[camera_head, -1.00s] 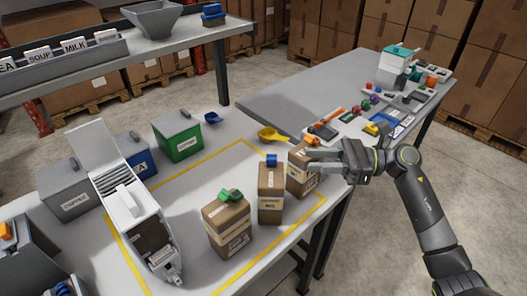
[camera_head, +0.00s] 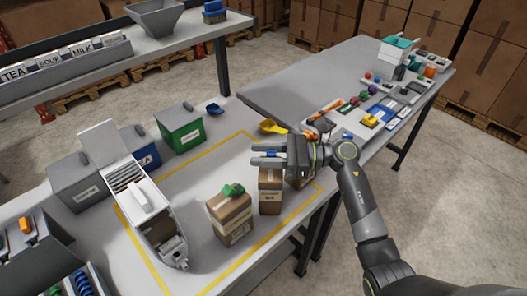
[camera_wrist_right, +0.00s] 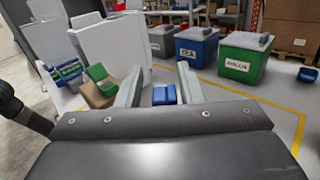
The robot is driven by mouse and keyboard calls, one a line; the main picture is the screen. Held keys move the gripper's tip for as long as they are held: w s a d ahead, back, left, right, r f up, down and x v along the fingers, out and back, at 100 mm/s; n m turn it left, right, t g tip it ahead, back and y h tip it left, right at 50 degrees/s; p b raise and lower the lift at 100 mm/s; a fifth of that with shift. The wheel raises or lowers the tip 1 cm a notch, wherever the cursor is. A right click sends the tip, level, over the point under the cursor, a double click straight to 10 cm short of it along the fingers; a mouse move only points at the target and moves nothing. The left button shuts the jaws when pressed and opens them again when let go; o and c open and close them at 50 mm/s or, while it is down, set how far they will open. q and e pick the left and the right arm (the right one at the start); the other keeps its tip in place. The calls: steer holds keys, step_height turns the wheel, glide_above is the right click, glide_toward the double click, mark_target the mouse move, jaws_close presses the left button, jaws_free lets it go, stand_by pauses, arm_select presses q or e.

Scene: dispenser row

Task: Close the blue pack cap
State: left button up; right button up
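The blue pack cap (camera_head: 271,153) is on top of the middle brown pack (camera_head: 270,190), partly hidden by my right gripper (camera_head: 254,154). The gripper's two fingers point left at cap height, apart from each other, with the cap showing between them. In the right wrist view the blue cap (camera_wrist_right: 164,94) is between the open fingers (camera_wrist_right: 160,92), with a gap visible on the left side; contact cannot be told. Whether the cap is folded down cannot be told. My left gripper is not in view.
A pack with a green cap (camera_head: 231,190) stands to the left. Another brown pack (camera_head: 301,182) is mostly hidden behind my right gripper. A yellow scoop (camera_head: 271,127) lies behind. A grey dispenser (camera_head: 145,205) stands at left, near a green bin (camera_head: 180,130).

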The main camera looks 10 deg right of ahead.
steer(key=shift+c, duration=0.3)
jaws_close()
steer(key=shift+w+m+b, duration=0.15)
steer(key=shift+m+b, duration=0.2)
steer(key=shift+m, duration=0.45)
steer(key=shift+o, duration=0.3)
jaws_free()
steer(key=shift+d, duration=0.1)
